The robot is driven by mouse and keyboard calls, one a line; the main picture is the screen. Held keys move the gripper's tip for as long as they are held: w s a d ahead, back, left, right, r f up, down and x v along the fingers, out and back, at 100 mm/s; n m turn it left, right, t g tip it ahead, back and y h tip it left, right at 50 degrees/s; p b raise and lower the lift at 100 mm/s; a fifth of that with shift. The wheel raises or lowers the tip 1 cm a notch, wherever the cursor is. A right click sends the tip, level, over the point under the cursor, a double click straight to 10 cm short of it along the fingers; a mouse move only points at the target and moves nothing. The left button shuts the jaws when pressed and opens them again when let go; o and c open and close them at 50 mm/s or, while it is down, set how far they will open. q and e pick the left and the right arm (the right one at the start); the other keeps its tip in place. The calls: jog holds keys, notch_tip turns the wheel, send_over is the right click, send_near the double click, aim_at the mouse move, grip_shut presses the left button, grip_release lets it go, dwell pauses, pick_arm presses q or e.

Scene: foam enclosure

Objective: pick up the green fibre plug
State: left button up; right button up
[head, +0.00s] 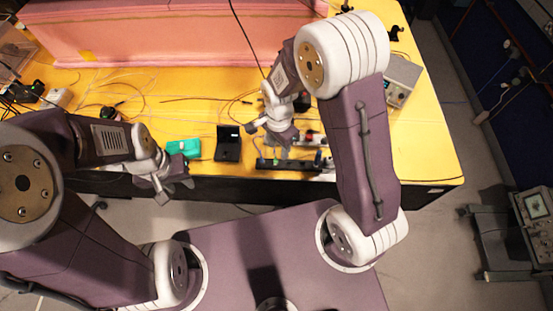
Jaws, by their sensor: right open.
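My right gripper (282,142) is open and points down over the front part of the yellow table, just above a dark strip of small devices (290,164). A small green spot (284,154) shows right below its fingertips; it may be the green fibre plug, but it is too small and partly covered to be sure. I cannot tell whether the fingers touch it. My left gripper (172,190) hangs in front of the table's front edge, and I cannot make out whether its jaws are apart.
A teal box (184,147) and an open black case (228,143) lie left of my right gripper. Loose cables (150,97) cross the yellow table (430,150). A pink foam wall (160,35) stands behind, and a grey instrument (402,80) stands right.

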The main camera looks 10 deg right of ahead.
aim_at(277, 160)
jog(key=f, duration=0.1)
jog(key=a+f, duration=0.2)
jog(key=shift+w+f+p, duration=0.1)
jog(key=shift+w+p, duration=0.3)
jog(key=f, duration=0.1)
jog(key=d+f, duration=0.1)
jog(key=f+p, duration=0.1)
jog(key=shift+s+d+f, duration=0.2)
jog(key=shift+s+f, duration=0.2)
jog(key=shift+f, duration=0.15)
jog(key=shift+w+a, duration=0.15)
jog(key=shift+a, duration=0.1)
jog(key=shift+c, duration=0.3)
jog(key=shift+a, duration=0.1)
jog(key=c, duration=0.5)
grip_shut()
pick_arm(q)
jog(key=shift+w+a+r, duration=0.3)
jog(key=shift+a+r, duration=0.25)
jog(key=shift+r, duration=0.15)
pick_arm(e)
jog(key=shift+d, duration=0.2)
